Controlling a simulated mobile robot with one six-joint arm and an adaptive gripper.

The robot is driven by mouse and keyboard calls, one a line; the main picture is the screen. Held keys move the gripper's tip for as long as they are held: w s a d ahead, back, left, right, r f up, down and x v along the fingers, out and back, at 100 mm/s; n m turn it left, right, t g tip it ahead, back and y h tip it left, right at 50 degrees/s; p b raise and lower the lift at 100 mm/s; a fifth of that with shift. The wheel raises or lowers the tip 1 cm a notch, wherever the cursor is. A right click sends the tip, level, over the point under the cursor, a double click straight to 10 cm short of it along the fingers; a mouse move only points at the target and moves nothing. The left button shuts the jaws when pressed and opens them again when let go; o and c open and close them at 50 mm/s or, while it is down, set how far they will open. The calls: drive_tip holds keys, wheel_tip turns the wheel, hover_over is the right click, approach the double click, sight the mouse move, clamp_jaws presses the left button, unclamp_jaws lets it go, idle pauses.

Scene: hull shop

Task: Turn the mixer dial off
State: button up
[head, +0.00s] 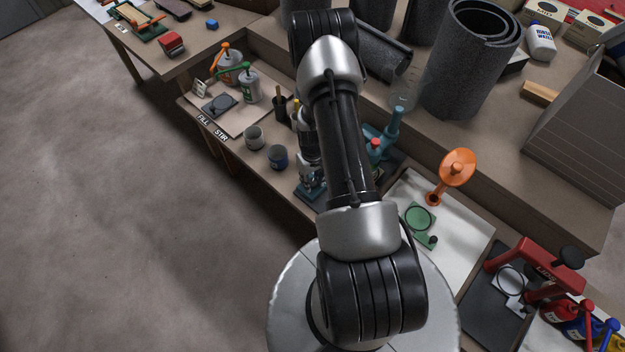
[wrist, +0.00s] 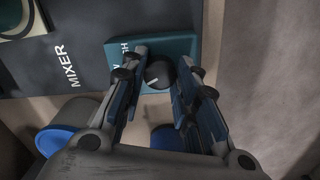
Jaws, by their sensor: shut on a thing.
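The mixer (head: 394,128) is teal and stands on a dark mat, partly hidden behind my arm in the head view. In the wrist view its teal base (wrist: 178,44) shows, with white letters cut off by a finger. The mixer dial (wrist: 158,73) is a round black knob with a short white mark toward its lower left. My gripper (wrist: 164,64) has a finger on each side of the dial and is shut on it. The dial itself is hidden in the head view.
The dark mat (wrist: 75,40) carries the word MIXER. An orange stand (head: 457,168) and a red press (head: 535,265) are to the right. The floor at left is clear.

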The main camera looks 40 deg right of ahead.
sight(312, 182)
drive_tip(key=n, duration=0.4)
drive_tip(key=shift+n+b, duration=0.3)
idle(0.4)
drive_tip(key=o, duration=1.1)
wheel_tip(312, 182, up, 12)
idle(0.5)
